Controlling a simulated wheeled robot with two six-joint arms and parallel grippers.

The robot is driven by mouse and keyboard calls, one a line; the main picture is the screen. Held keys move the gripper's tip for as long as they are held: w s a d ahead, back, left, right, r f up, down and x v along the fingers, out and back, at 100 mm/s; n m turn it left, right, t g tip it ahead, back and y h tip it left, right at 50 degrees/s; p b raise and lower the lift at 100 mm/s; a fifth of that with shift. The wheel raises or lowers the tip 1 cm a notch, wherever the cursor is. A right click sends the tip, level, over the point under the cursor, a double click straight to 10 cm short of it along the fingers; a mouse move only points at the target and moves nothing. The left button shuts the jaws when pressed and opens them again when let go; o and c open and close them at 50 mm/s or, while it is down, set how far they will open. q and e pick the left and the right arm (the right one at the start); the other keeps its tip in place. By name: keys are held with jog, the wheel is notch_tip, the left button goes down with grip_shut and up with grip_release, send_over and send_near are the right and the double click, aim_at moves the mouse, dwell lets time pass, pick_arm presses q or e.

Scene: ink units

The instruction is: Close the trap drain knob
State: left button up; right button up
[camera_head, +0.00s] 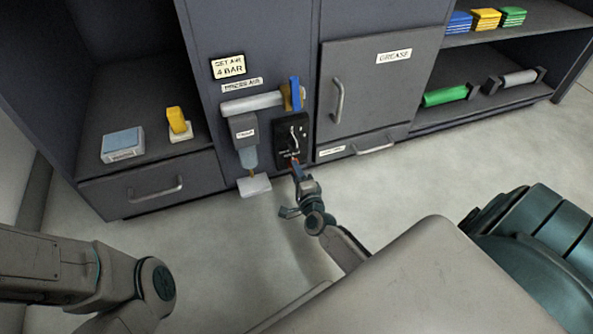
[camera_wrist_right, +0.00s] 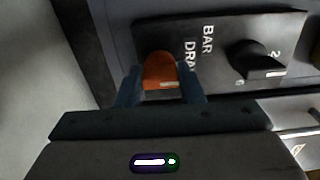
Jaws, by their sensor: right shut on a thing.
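The orange drain knob (camera_wrist_right: 159,68) sits on a black panel (camera_wrist_right: 220,40) whose partly visible lettering reads "DRA". My right gripper (camera_wrist_right: 161,78) is shut on the knob, with one blue finger on each side of it. In the head view my right gripper (camera_head: 294,170) reaches the lower edge of the black panel (camera_head: 292,130) and mostly covers the knob. The trap (camera_head: 245,135), a grey body with a bluish bowl, hangs left of the panel. Of my left arm only links show at the lower left; its gripper is out of view.
A pipe with a blue lever (camera_head: 295,93) runs above the panel. A black pointer knob (camera_wrist_right: 257,62) is close to my right gripper. The grease cabinet door (camera_head: 370,85) is at the right. A pale pad (camera_head: 254,186) lies below the trap. The floor in front is clear.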

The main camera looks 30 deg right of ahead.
jog(key=shift+n, duration=0.3)
jog(key=o, duration=1)
jog(key=p+v, duration=0.2)
jog(key=v, duration=0.8)
jog(key=shift+s+a+p, duration=0.2)
jog(key=shift+s+p, duration=0.15)
